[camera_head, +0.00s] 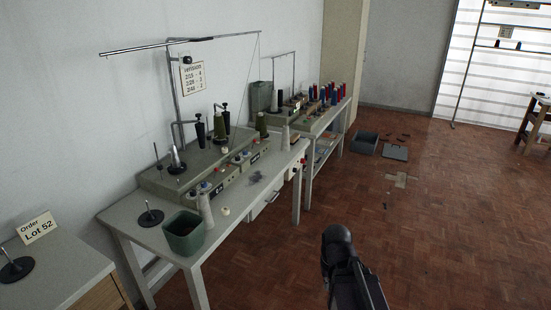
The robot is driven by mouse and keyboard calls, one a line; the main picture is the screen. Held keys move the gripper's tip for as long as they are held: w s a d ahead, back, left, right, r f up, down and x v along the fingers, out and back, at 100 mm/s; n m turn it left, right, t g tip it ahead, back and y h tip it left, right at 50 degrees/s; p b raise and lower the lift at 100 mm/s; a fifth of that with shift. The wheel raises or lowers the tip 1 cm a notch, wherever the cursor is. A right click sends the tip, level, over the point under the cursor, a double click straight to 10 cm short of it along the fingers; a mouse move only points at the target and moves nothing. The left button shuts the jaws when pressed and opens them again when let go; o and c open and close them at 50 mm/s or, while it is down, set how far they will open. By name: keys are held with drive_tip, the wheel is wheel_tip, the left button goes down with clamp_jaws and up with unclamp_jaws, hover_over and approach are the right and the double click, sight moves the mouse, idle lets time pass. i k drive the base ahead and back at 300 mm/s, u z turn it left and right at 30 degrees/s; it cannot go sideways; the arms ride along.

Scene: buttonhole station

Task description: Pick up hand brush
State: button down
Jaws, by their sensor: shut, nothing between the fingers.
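I cannot make out a hand brush for certain in the head view. A small brownish thing (323,152) lies on the shelf under the far table, too small to identify. Dark, rounded links of my own arm rise from the bottom edge, right of the near table and over the floor. No gripper fingers can be made out.
The near table (152,238) bears a green-grey machine (190,165), thread cones and a green bin (184,232). A desk (60,270) with a "Lot 52" sign stands at left. A grey crate (364,143) and flat panel (395,152) lie on the floor. The right floor is mostly clear.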

sight(294, 139)
drive_tip(key=z, duration=0.35)
drive_tip(key=i, duration=2)
drive_tip(key=u, duration=0.3)
drive_tip(key=i, duration=1.2)
drive_tip(key=u, duration=0.3)
